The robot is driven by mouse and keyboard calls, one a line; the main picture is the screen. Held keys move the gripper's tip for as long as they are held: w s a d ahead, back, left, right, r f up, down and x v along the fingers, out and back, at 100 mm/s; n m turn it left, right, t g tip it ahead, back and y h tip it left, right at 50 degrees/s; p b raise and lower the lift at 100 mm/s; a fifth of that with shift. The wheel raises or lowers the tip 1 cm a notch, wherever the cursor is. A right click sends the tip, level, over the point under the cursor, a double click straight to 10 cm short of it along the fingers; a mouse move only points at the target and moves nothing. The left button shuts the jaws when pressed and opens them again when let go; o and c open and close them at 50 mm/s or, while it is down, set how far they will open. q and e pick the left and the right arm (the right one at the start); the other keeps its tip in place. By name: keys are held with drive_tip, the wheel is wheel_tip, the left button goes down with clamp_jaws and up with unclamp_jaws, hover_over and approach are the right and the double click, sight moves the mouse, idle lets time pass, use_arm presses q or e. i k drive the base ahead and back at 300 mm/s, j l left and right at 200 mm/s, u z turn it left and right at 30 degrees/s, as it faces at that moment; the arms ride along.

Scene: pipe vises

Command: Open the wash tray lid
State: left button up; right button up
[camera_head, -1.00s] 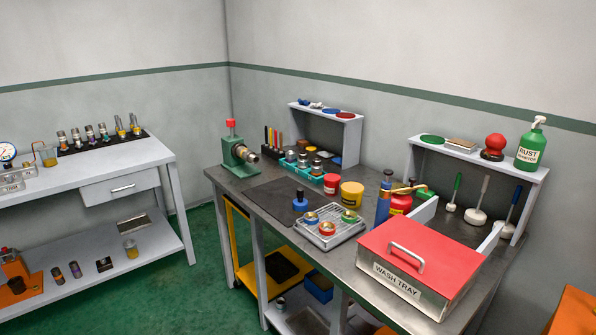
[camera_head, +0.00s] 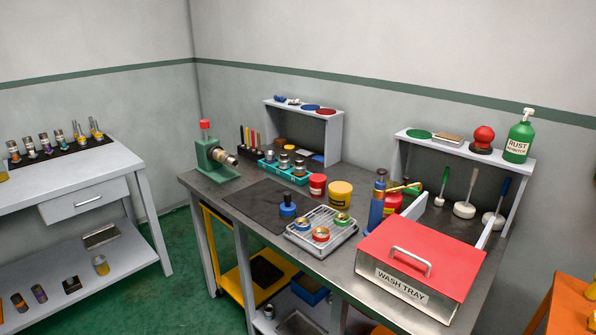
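The wash tray (camera_head: 402,290) is a metal box with a "WASH TRAY" label on its front. It stands at the near right end of the grey workbench. Its red lid (camera_head: 425,255) lies flat over the top, closed. The inside of the tray is hidden by the lid. Neither of my grippers shows in the head view.
A wire tray with ringed parts (camera_head: 322,232) sits left of the wash tray. A blue torch (camera_head: 377,200) stands close behind it. A shelf (camera_head: 464,148) with a green bottle (camera_head: 519,140) is behind. Dark mat (camera_head: 262,205) is mostly clear. An orange cart (camera_head: 570,302) stands right.

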sight(445, 264)
drive_tip(key=i+l+u, duration=0.15)
drive_tip(key=l+u, duration=0.25)
drive_tip(key=l, duration=0.2)
drive_tip(key=l+u, duration=0.35)
drive_tip(key=l, duration=0.3)
drive_tip(key=i, duration=0.05)
